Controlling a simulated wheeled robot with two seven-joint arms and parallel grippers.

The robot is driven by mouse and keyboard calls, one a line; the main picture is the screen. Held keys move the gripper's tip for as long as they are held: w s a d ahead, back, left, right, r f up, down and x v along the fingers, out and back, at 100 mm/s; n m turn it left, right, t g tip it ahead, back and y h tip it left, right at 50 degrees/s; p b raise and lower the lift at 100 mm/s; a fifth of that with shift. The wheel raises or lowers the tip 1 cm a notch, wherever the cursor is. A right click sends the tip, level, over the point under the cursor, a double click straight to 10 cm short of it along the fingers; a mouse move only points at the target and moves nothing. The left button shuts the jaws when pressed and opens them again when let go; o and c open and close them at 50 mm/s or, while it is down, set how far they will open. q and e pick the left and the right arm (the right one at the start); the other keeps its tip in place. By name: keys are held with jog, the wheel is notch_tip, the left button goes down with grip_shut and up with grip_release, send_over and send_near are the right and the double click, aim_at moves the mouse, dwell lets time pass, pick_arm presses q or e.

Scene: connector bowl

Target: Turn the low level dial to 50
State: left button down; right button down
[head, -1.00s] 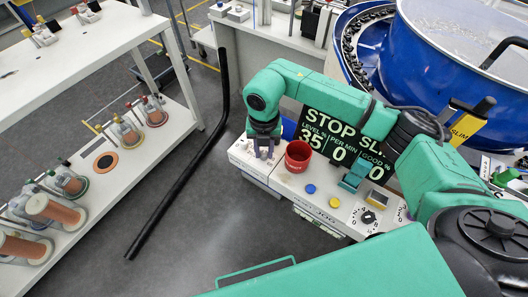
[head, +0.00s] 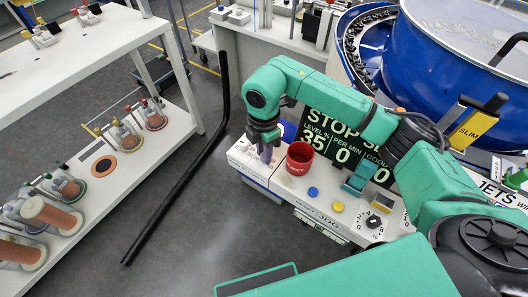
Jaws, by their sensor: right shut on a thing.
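My right gripper (head: 266,152) comes down onto the left end of the white control panel (head: 285,184). Its fingers are shut at the panel's top, on what appears to be the low level dial; the fingers hide it, so its pointer and scale cannot be read. The display (head: 322,132) behind the panel shows "STOP", "LEVEL %" and 35; my arm covers part of it. Another black dial (head: 374,221) with a printed scale sits free at the panel's right end. My left gripper is not in view.
A blue button (head: 313,191) and a yellow button (head: 337,206) lie in front. The blue bowl (head: 450,60) is behind.

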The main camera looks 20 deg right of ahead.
jog(key=shift+r+m, duration=0.1)
jog(key=shift+m, duration=1.2)
jog(key=shift+w, duration=0.1)
jog(key=c, duration=0.7)
grip_release()
jog(key=shift+o, duration=0.2)
notch_tip(320, 180, up, 7)
jog(key=shift+r+b, duration=0.2)
jog(key=shift+b, duration=0.65)
notch_tip(320, 180, up, 7)
jog(key=shift+p, duration=0.3)
jog(key=shift+r, duration=0.1)
